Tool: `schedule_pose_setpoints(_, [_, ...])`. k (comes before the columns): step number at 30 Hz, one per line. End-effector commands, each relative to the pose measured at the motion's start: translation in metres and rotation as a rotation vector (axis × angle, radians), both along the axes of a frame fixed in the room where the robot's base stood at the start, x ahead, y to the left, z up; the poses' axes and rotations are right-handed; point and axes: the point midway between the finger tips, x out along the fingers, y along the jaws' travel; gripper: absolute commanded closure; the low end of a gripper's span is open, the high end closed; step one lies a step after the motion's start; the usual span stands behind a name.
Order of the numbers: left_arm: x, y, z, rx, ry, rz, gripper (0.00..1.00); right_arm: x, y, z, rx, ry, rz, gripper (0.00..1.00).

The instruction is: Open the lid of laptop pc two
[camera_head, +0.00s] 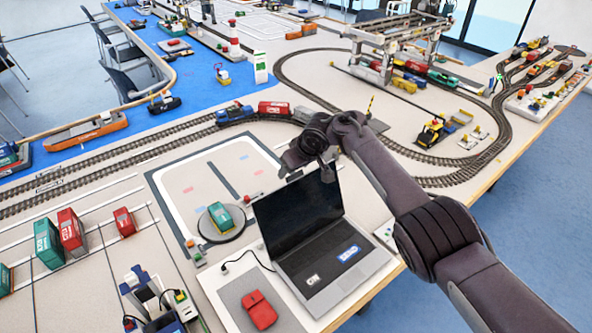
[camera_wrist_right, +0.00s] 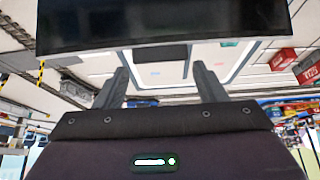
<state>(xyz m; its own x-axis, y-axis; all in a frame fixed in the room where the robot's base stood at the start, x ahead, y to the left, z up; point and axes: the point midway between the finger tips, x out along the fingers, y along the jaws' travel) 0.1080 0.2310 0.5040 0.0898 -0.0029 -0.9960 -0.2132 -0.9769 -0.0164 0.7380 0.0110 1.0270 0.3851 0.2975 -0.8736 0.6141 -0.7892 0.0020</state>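A laptop (camera_head: 298,215) stands on the near edge of the table, its lid raised and its dark screen facing me. Its grey base (camera_head: 340,275) lies flat with a blue-and-white label on it. My right gripper (camera_head: 325,168) is at the top edge of the lid; whether it touches the lid is unclear. In the right wrist view its two fingers (camera_wrist_right: 160,78) are apart with nothing between them. A wide dark panel, seemingly the laptop's lid (camera_wrist_right: 165,28), spans the top of that view. My left gripper is not in view.
A red mouse (camera_head: 260,310) lies on a grey pad left of the laptop base. A turntable with a green container (camera_head: 221,216) stands left of the lid. Model tracks and trains (camera_head: 273,108) lie behind. The blue floor at the right is clear.

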Motion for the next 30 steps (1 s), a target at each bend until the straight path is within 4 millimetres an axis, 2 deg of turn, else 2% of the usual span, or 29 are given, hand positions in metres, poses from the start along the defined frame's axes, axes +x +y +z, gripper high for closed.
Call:
schedule_pose_setpoints(3, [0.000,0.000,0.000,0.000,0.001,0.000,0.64,-0.002,-0.001,-0.004,-0.004,0.007,0.001,0.24])
schedule_pose_setpoints(14, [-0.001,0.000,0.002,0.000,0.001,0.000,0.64,-0.004,-0.002,-0.002,-0.004,0.011,0.003,0.24])
schedule_pose_setpoints(21, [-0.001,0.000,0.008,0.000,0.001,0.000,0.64,-0.014,-0.010,0.021,-0.006,0.008,0.003,0.24])
schedule_pose_setpoints(30, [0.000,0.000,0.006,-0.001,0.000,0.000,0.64,-0.029,-0.021,0.056,-0.004,0.010,0.003,0.24])
